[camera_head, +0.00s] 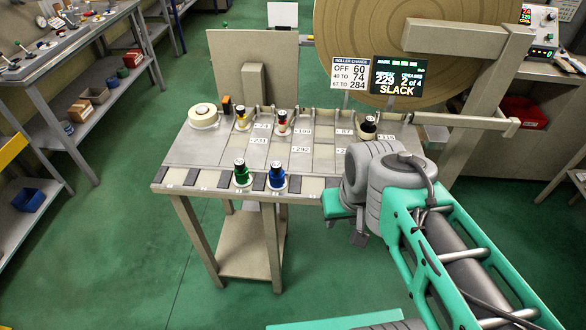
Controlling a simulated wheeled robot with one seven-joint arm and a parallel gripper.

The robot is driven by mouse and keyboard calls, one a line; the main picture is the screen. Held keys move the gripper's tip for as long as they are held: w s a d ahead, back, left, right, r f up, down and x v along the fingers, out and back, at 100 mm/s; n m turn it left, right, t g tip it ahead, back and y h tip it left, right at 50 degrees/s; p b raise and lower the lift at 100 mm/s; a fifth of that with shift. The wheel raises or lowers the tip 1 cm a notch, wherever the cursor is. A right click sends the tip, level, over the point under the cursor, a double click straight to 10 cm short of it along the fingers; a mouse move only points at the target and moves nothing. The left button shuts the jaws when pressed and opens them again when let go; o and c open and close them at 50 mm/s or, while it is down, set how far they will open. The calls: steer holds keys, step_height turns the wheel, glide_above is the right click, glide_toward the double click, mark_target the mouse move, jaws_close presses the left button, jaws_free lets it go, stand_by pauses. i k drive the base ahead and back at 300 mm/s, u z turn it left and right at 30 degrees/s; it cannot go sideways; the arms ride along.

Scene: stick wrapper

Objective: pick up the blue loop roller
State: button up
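The blue loop roller (277,179) stands upright at the front edge of the grey work table (195,150), with a dark top and a pale base. A green roller (241,177) stands just to its left. My gripper (349,224) is at the table's front right, to the right of the blue roller and apart from it. Its fingers are partly hidden by my grey wrist, so I cannot tell their opening. Nothing held shows.
Behind stand a yellow-banded roller (242,121), a red-banded roller (282,126), a dark roller (368,129) and a cream tape roll (203,116). A sign (352,73) and screen (398,76) rise at the back. Clear table lies between the blue roller and my gripper.

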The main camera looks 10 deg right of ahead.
mark_target(277, 181)
steer(key=i, duration=0.6)
steer(key=u, duration=0.6)
steer(key=k, duration=1.2)
steer(key=u, duration=0.95)
steer(key=i, duration=1.5)
steer(key=z, duration=0.3)
